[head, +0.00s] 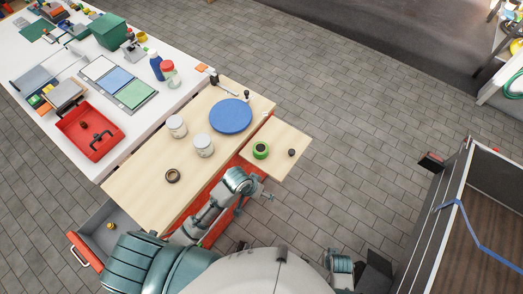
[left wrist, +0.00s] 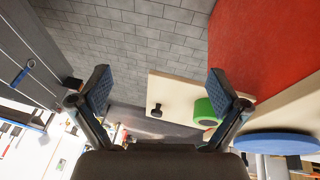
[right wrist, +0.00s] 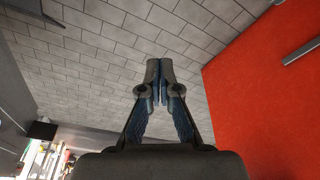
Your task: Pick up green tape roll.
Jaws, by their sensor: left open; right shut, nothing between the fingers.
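The green tape roll (head: 260,150) lies on the small wooden side board (head: 281,157) at the right end of the bench. It also shows in the left wrist view (left wrist: 209,113), beyond the right-hand finger, which partly overlaps it. My left gripper (left wrist: 159,82) is open with nothing between its fingers. In the head view my left gripper (head: 262,187) is just in front of the board, below the roll and apart from it. My right gripper (right wrist: 165,80) is shut and empty, over the floor beside a red surface (right wrist: 260,95).
A small dark knob-like object (head: 292,153) stands right of the roll. A blue disc (head: 231,116), two jars (head: 203,145) and a dark tape roll (head: 172,176) are on the wooden top. An open grey drawer (head: 105,222) is at lower left. Floor right of the board is clear.

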